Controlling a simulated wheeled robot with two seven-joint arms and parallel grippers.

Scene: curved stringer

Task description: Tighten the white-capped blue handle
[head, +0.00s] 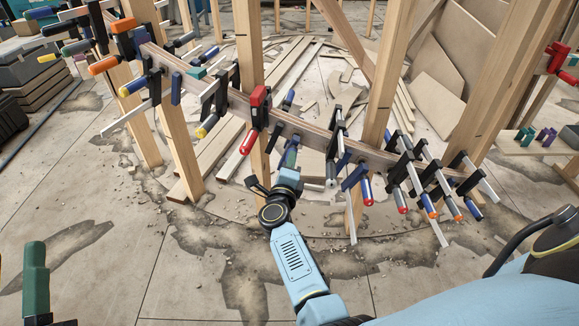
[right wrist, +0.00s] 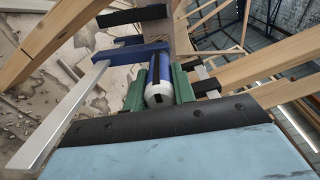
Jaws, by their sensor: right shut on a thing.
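The white-capped blue handle (right wrist: 160,72) shows in the right wrist view, with its white end facing the camera. It sits between the two green fingers of my right gripper (right wrist: 160,90), which are shut on it. In the head view my right gripper (head: 290,156) reaches up to the underside of the curved wooden stringer (head: 310,134), near its middle. The handle is hard to make out there behind the fingers. A green finger of my left gripper (head: 36,268) stands at the lower left corner, away from the stringer, with clear floor beside it. The rest of that gripper is cut off.
Several clamps with coloured handles line the stringer on both sides, including a red-handled one (head: 252,130) to the left. A clamp's metal bar (right wrist: 62,115) runs close beside the held handle. Wooden posts (head: 247,55) stand around the stringer. Floor in front is open.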

